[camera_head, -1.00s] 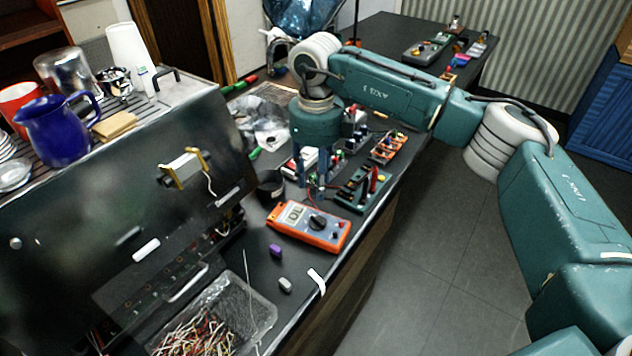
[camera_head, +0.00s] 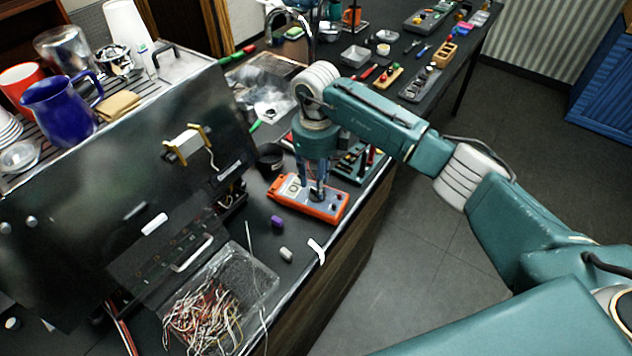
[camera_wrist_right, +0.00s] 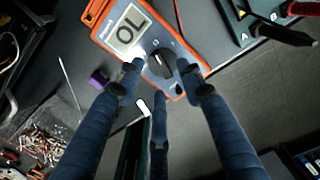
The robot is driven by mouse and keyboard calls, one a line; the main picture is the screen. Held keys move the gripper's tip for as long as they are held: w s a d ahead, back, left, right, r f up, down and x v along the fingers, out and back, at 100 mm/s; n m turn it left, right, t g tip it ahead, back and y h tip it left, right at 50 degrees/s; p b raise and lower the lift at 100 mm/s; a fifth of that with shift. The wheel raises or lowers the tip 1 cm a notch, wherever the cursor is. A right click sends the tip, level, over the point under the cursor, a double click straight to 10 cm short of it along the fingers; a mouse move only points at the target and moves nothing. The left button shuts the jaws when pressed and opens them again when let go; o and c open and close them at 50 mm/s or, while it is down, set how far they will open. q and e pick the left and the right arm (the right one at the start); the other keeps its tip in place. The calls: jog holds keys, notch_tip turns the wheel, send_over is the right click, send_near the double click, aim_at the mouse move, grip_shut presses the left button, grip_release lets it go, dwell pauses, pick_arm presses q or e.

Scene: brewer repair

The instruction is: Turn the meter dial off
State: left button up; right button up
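The orange meter (camera_head: 330,210) lies on the dark bench top near its front edge. The dark round dial (camera_wrist_right: 161,63) is on the grey face below the display. My right gripper (camera_head: 318,192) points down over the meter, and its fingers hide the dial in the head view. In the wrist view the gripper (camera_wrist_right: 161,76) is open, with fingertips apart on either side of the dial and a third finger below it. Contact with the dial cannot be told. My left gripper is not in view.
A purple piece (camera_head: 277,222) and a grey piece (camera_head: 286,254) lie left of the meter. A clear bin of wires (camera_head: 262,285) and the dark brewer panel (camera_head: 90,205) stand further left. A black cup (camera_head: 270,158) and a green-based part (camera_head: 352,160) are behind the meter.

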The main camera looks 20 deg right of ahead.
jog(key=shift+f+p, duration=0.3)
jog(key=shift+f, duration=1.25)
jog(key=shift+c, duration=0.5)
grip_shut()
